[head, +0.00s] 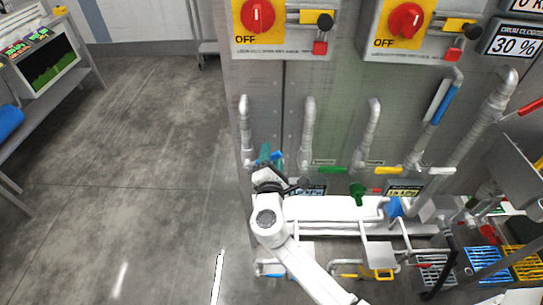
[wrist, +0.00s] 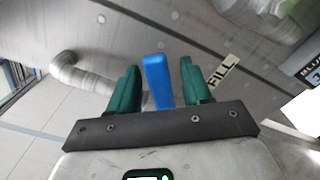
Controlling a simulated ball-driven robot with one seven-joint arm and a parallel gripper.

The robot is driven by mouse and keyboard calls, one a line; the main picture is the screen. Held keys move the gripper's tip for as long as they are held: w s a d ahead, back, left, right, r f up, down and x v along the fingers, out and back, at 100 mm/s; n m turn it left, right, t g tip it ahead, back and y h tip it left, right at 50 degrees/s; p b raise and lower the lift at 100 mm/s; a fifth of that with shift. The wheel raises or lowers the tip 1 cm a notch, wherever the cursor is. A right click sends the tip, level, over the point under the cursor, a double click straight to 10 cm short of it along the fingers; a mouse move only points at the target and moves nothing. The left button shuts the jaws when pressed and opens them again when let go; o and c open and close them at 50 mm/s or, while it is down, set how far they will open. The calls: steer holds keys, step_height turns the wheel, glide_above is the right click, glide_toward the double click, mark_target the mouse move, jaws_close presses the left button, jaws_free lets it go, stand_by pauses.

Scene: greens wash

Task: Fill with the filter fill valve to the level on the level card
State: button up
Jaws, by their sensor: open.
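A blue lever handle (wrist: 158,82) stands between my gripper's two green fingers in the wrist view. A label reading FILL (wrist: 221,75) is on the metal panel just right of it. My gripper (wrist: 160,84) is open around the handle, with gaps showing on both sides. In the head view my gripper (head: 268,157) is at the lower left of the panel, below the leftmost wrapped pipe, and hides most of the handle. I cannot make out a level card or a water level.
Red rotary switches (head: 257,16) (head: 406,20) marked OFF are above. Yellow (head: 333,170) and green (head: 357,192) handles and small displays (head: 404,191) are to the right. White pipes and baskets (head: 486,263) fill the lower right. The floor (head: 150,150) at left is clear.

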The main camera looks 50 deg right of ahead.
jaws_close()
stand_by(0.5)
